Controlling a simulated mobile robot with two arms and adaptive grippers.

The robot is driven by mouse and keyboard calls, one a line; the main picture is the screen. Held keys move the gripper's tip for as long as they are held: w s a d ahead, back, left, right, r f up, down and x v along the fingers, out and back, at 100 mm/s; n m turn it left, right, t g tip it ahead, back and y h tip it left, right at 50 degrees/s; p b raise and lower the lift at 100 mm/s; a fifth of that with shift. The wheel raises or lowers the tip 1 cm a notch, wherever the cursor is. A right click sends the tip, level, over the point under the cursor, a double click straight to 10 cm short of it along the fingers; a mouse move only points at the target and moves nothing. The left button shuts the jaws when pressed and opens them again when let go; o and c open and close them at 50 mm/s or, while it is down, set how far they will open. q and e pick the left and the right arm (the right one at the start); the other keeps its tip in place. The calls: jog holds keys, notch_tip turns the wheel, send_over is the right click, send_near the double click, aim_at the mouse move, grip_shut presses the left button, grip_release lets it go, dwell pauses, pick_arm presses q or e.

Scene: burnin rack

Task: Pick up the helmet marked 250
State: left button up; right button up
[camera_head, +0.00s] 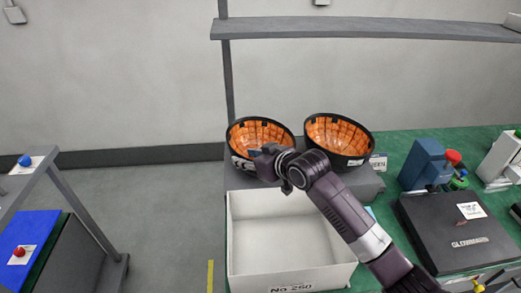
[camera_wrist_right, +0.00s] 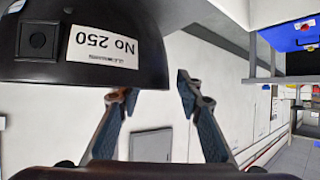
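Two black helmets with orange inner lining lie upturned side by side on a grey stand. The left helmet (camera_head: 262,133) has my right gripper (camera_head: 268,160) at its front rim. The other helmet (camera_head: 340,136) is to its right. In the right wrist view, a black helmet (camera_wrist_right: 40,75) with a white label reading No 250 fills the upper left. My right gripper there (camera_wrist_right: 157,86) is open, its fingers well apart. One fingertip is close to the helmet's edge; I cannot tell whether they touch. My left gripper is out of view.
A white open box (camera_head: 243,262) marked No 250 stands empty in front of the helmets. A shelf (camera_head: 370,27) runs overhead. A black case (camera_head: 455,238) and blue device (camera_head: 423,163) are on the green bench to the right.

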jog(key=shift+x, duration=1.8)
jog(key=shift+s+a, duration=0.1)
jog(key=shift+c, duration=0.6)
grip_shut()
